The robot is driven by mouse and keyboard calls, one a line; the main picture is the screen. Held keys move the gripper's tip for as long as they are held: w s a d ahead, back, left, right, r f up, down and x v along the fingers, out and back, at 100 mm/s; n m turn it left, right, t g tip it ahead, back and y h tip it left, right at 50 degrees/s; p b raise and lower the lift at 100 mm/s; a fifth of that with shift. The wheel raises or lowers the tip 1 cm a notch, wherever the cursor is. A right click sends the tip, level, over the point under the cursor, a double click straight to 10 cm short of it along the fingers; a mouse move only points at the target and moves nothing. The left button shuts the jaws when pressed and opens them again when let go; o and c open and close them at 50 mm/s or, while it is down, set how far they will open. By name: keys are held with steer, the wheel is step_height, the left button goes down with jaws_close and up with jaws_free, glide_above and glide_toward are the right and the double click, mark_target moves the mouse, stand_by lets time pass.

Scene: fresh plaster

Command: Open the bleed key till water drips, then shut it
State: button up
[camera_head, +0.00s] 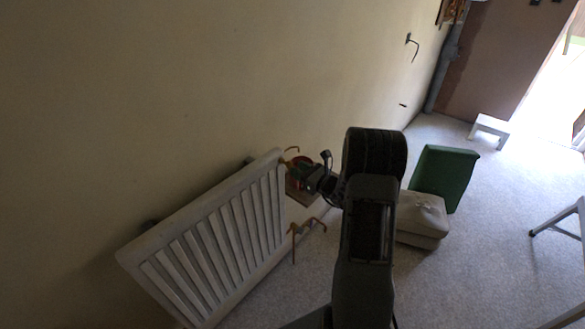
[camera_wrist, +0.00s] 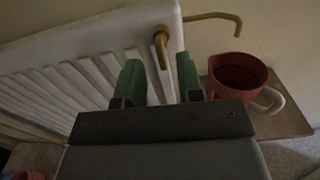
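The pale radiator (camera_head: 275,205) stands along the wall and fills the left of the wrist view (camera_wrist: 90,40). A brass bleed key (camera_wrist: 161,42) projects from its upper end. A bent brass spout (camera_wrist: 212,16) reaches out to the right, also visible in the head view (camera_head: 292,149). A red jug (camera_wrist: 236,78) with a pale handle sits below the spout's end. My gripper (camera_wrist: 160,75) has two green fingers spread apart, with the key showing in the gap between them. I cannot tell whether either finger touches it. No drip is visible.
The jug rests on a brown wooden shelf (camera_wrist: 282,122). Lower brass pipework (camera_head: 306,226) stands by the radiator's bottom end. A beige cushion-like block (camera_head: 422,215) and a green box (camera_head: 443,175) lie to the right.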

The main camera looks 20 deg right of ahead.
steer(key=b+v, duration=0.1)
steer(key=v, duration=0.9)
stand_by(0.3)
steer(key=s+a+f+n+g+y, duration=0.1)
steer(key=s+a+f+n+g, duration=0.2)
steer(key=s+a+n+g, duration=1.05)
steer(key=s+a+r+n+h, duration=0.1)
steer(key=r+n+h, duration=0.3)
steer(key=n, duration=0.5)
steer(key=s+a+r+n+h, duration=0.1)
steer(key=a+r+n+h, duration=0.3)
steer(key=r+n, duration=0.3)
steer(key=shift+s+a+r+n+t+h, duration=0.25)
steer(key=shift+s+n+t, duration=0.2)
steer(key=shift+n, duration=0.5)
